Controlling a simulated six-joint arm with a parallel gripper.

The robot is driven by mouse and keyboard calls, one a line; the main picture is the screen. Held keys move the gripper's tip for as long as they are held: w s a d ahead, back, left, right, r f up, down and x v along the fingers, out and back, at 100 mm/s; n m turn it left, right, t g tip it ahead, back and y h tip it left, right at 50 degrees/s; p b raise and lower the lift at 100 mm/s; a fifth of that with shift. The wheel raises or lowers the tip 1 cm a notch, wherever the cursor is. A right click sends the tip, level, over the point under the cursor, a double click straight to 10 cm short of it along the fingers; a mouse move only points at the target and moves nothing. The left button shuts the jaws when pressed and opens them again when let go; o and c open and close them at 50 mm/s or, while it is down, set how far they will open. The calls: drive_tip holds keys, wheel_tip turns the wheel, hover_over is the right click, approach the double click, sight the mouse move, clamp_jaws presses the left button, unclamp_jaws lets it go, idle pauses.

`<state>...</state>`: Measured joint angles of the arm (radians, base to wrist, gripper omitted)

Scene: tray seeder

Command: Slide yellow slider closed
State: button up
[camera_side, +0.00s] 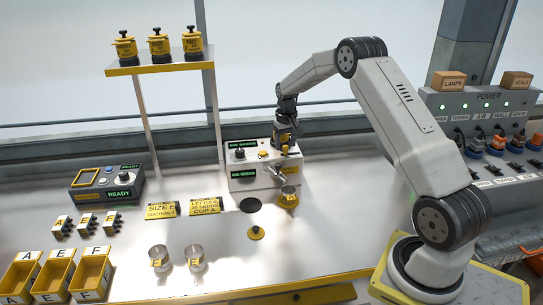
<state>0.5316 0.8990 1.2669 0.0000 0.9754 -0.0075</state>
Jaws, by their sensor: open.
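The grey seeder box (243,180) stands at the back middle of the steel bench and carries green displays. My gripper (284,146) points down at the right end of its top, with the jaws open. A small yellow part (263,154) shows on the box's face, left of my gripper; I cannot tell for sure that it is the yellow slider. More yellow shows right at my fingertips, and I cannot tell whether it is touched. The slider's position is too small to read.
Two clear cups (158,258) and yellow bins (54,275) stand at front left. A shelf (160,67) holds several yellow-lidded jars. A power panel (487,103) stands at right.

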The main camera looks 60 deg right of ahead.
drive_tip(key=shift+f, duration=0.25)
clamp_jaws()
drive_tip(key=shift+r, duration=0.1)
idle(1.2)
